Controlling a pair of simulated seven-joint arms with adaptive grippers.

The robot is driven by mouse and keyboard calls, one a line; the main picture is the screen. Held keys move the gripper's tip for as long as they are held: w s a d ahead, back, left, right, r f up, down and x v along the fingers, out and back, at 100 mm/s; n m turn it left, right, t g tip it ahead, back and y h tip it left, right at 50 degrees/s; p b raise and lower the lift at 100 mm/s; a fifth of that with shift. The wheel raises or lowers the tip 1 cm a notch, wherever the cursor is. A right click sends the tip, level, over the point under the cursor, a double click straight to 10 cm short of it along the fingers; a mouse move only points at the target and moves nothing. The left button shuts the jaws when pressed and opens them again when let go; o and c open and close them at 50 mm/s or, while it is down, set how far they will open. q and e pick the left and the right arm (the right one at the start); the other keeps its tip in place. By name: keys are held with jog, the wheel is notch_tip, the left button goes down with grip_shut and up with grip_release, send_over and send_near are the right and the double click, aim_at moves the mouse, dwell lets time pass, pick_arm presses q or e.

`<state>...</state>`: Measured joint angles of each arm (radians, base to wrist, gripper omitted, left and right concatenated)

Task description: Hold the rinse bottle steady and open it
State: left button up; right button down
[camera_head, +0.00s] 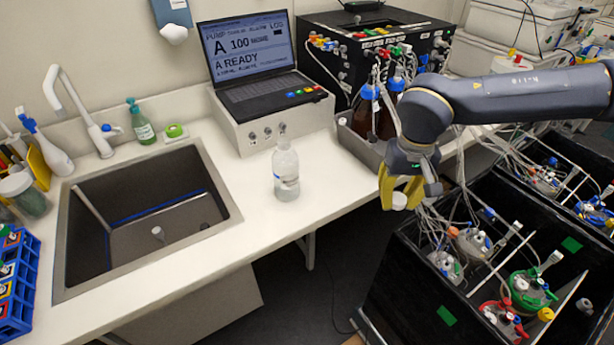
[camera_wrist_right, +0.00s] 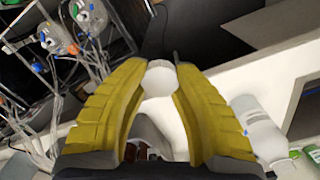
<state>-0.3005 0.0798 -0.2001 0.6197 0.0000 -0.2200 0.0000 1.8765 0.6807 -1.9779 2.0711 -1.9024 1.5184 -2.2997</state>
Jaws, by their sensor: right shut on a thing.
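The rinse bottle (camera_head: 286,172), clear with a pale label, stands upright on the white counter right of the sink. Its narrow neck shows no clear cap, though it is small in view. It also shows at the right of the right wrist view (camera_wrist_right: 257,128). My right gripper (camera_head: 402,196) is off to the right of the bottle, past the counter's front edge, with its yellow fingers pointing down. It is shut on a round white cap (camera_wrist_right: 160,79), which sits between the fingertips and shows below them in the head view (camera_head: 399,202). My left gripper is out of view.
The sink (camera_head: 150,215) lies left of the bottle. A laptop on a white box (camera_head: 275,130) stands behind it. Brown bottles in a grey tray (camera_head: 353,143) stand behind my right gripper. Black bioreactor boxes (camera_head: 390,290) with tubing fill the right. The counter around the bottle is clear.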

jog(key=w+a+r, duration=0.3)
jog(key=w+a, duration=0.7)
jog(key=a, duration=0.1)
notch_tip(320, 180, up, 4)
jog(key=m, duration=0.4)
send_over(320, 184)
jog(key=shift+n, duration=0.3)
notch_tip(320, 184, down, 20)
jog(key=shift+a+r, duration=0.1)
jog(key=shift+r, duration=0.1)
jog(key=shift+f, duration=0.1)
jog(key=c, duration=1.1)
grip_release()
jog(key=shift+c, duration=0.2)
